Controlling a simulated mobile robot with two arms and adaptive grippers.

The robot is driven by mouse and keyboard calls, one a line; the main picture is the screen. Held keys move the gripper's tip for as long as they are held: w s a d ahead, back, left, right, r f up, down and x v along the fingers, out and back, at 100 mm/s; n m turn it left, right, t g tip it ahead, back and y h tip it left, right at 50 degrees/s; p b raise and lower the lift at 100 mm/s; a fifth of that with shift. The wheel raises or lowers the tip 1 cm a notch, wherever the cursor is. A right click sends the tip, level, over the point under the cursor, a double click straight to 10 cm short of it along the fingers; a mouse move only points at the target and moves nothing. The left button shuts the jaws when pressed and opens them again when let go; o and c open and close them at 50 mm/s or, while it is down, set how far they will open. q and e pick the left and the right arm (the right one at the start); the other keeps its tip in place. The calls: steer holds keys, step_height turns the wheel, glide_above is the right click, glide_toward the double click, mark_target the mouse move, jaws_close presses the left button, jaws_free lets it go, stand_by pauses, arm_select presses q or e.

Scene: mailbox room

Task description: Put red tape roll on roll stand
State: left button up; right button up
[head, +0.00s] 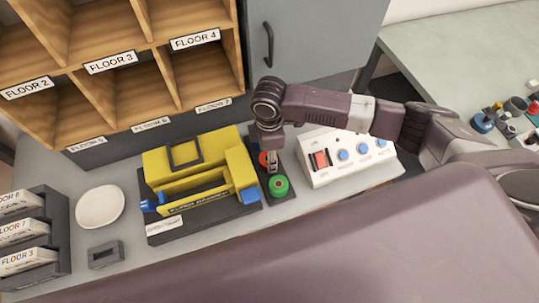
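A red round piece (264,158), which looks like the red tape roll, shows at the back of a small dark base (286,203). The base may be the roll stand. A green round piece (279,186) sits at the front of the same base. My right gripper (273,168) points down over this base, between the red and green pieces in the picture. It covers part of the red piece. I cannot tell whether its fingers are shut or touch anything. My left gripper is out of view.
A yellow machine (185,163) stands close left of the base, and a white control box (345,163) with red and blue buttons close right. A white plate (100,207) and labelled trays (28,235) are at left. Wooden pigeonholes (120,75) rise behind.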

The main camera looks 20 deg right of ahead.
steer(key=o, duration=1.2)
steer(key=shift+c, duration=0.2)
step_height(320, 180, up, 12)
steer(key=b, duration=0.1)
steer(key=shift+b, duration=0.3)
steer(key=shift+r, duration=0.1)
